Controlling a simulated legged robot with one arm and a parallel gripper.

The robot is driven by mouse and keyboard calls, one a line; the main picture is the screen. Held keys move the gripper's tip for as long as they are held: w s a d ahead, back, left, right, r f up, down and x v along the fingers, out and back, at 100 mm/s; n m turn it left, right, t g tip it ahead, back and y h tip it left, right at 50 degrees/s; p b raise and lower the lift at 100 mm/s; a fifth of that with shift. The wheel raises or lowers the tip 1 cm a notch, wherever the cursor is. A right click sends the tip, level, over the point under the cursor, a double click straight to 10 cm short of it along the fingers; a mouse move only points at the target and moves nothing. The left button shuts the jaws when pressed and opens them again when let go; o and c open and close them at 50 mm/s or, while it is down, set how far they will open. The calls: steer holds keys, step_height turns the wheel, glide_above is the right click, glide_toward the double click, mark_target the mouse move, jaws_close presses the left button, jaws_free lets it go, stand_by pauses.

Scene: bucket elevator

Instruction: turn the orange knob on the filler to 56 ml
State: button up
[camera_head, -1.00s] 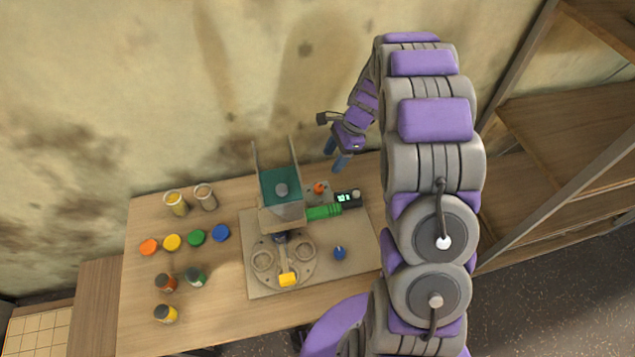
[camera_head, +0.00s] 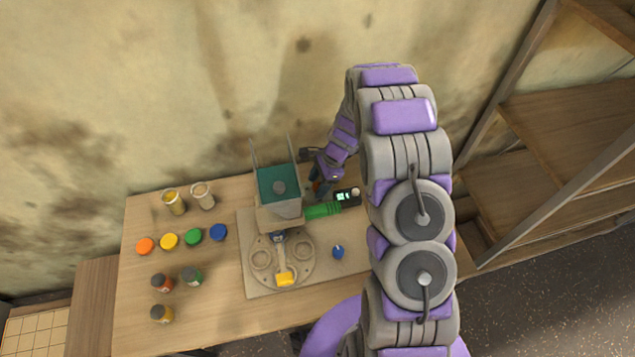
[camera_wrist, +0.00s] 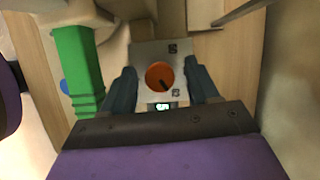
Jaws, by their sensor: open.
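The orange knob (camera_wrist: 160,75) sits on a grey plate (camera_wrist: 150,50) of the filler in the wrist view. Its dark pointer mark points toward the lower right of that picture. My gripper (camera_wrist: 163,78) is open, with one finger on each side of the knob and a gap on both sides. Below the knob a small lit display (camera_wrist: 162,106) shows partly, its digits too small to read.
A blue knob (camera_head: 338,251) is on the board. Jars and coloured lids stand on the table's left. Shelves (camera_head: 560,130) stand at right.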

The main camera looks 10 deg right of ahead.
steer(key=shift+d, duration=0.35)
steer(key=shift+c, duration=1.1)
steer(key=shift+a, duration=0.25)
steer(key=c, duration=0.8)
